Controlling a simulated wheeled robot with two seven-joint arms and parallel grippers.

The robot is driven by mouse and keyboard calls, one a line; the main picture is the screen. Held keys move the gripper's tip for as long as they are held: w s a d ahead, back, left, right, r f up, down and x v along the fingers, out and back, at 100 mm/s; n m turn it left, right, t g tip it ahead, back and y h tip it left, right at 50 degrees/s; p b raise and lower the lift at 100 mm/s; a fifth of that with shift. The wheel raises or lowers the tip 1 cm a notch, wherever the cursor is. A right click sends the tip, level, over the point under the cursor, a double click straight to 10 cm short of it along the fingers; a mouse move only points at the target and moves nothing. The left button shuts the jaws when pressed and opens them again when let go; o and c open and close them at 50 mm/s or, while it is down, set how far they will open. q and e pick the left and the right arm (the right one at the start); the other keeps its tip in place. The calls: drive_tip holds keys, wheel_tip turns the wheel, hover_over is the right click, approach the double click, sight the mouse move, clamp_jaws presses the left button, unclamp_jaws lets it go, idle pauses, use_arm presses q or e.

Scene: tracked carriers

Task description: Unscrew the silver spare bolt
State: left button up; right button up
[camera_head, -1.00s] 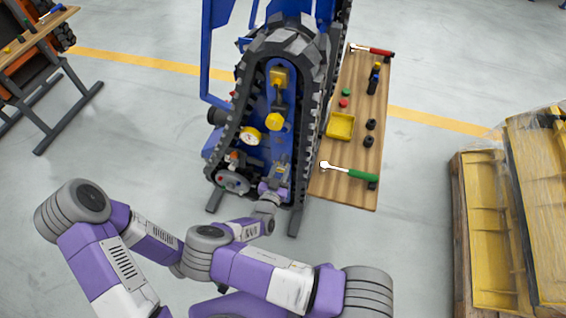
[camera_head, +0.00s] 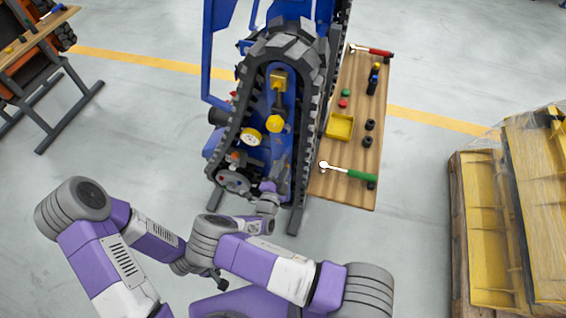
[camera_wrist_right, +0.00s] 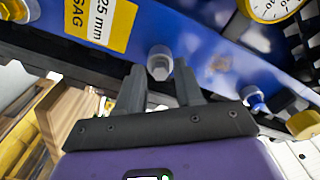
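The silver bolt (camera_wrist_right: 160,62) is in the right wrist view, its head standing out from the blue carrier frame (camera_wrist_right: 205,45). My right gripper (camera_wrist_right: 159,72) is open, one dark finger on each side of the bolt head at the fingertips. Gaps seem to show on both sides; I cannot tell whether either finger touches it. In the head view my right gripper (camera_head: 279,172) is at the lower part of the tracked carrier (camera_head: 272,110), and the bolt is too small or hidden there.
A yellow SAG label (camera_wrist_right: 102,20), a dial gauge (camera_wrist_right: 270,6) and a blue fitting (camera_wrist_right: 254,98) are near the bolt. A wooden bench (camera_head: 335,190) with a green-handled ratchet (camera_head: 350,172) and yellow tray (camera_head: 340,126) stands right of the carrier. A pallet (camera_head: 460,230) is farther right.

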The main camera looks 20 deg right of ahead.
drive_tip(key=m+p, duration=0.1)
drive_tip(key=m, duration=1.7)
drive_tip(key=shift+m+p, duration=0.4)
clamp_jaws()
